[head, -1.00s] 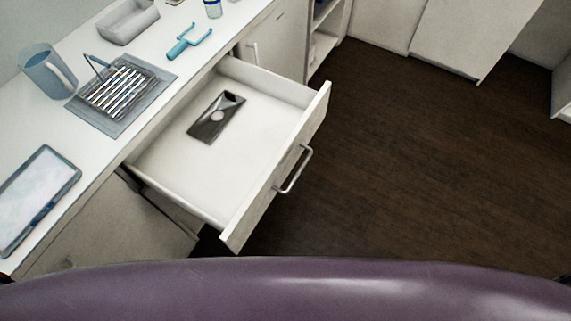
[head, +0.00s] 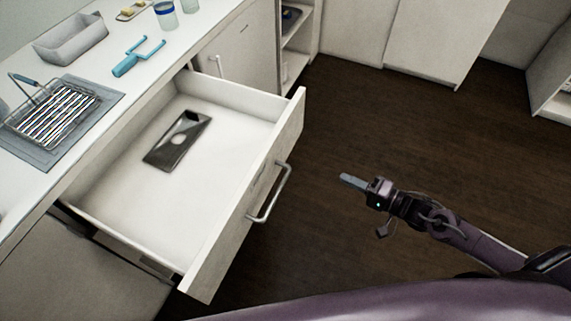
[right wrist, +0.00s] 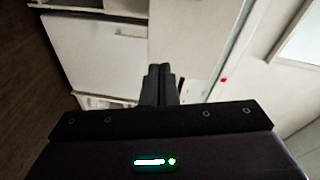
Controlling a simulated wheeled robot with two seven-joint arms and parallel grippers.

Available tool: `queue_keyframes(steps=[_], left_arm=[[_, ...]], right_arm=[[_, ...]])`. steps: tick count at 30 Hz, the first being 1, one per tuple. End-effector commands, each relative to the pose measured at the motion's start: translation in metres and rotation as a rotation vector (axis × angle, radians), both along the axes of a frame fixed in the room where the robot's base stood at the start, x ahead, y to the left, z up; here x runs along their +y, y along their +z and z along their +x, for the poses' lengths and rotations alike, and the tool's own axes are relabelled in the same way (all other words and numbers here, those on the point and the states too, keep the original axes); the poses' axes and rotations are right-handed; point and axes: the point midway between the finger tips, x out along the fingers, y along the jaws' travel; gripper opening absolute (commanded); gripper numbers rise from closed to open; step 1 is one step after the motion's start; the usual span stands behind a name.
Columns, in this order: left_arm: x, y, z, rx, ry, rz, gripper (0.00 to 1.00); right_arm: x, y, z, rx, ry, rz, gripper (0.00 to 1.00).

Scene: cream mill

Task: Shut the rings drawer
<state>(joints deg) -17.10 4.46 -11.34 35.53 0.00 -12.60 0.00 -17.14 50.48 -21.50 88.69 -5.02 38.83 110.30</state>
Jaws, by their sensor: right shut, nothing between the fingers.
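The open drawer (head: 120,198) sticks out from the counter in the head view, with a dark flat phone-like object (head: 178,140) lying inside. Its front panel carries a silver bar handle (head: 270,193). My right gripper (head: 346,179) is shut and empty, out over the floor to the right of the handle and apart from it. In the right wrist view its fingers (right wrist: 160,84) are together, in front of pale cabinet fronts. My left gripper is not in view.
The counter holds a grey bin (head: 70,40), a blue two-pronged tool (head: 138,56), a wire rack on a grey mat (head: 95,128) and jars (head: 166,16). An open shelf (head: 296,40) stands beyond the drawer. The dark floor (head: 400,130) is clear.

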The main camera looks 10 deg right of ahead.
Motion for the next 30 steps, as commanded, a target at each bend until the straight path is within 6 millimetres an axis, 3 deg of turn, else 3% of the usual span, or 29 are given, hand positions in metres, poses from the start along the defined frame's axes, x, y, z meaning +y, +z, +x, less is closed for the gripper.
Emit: queue_keyframes(steps=[1, 3, 9, 30], left_arm=[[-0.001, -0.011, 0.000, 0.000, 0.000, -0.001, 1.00], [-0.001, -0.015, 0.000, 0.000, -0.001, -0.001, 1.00], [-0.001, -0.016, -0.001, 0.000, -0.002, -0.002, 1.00], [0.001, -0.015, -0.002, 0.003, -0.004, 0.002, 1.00]], right_arm=[[0.010, 0.007, -0.005, 0.019, 0.055, 0.062, 0.00], [0.020, 0.021, -0.011, 0.052, 0.109, 0.137, 0.00], [0.036, 0.036, -0.013, 0.089, 0.164, 0.213, 0.00], [0.135, 0.037, 0.060, 0.088, 0.160, 0.209, 0.00]])
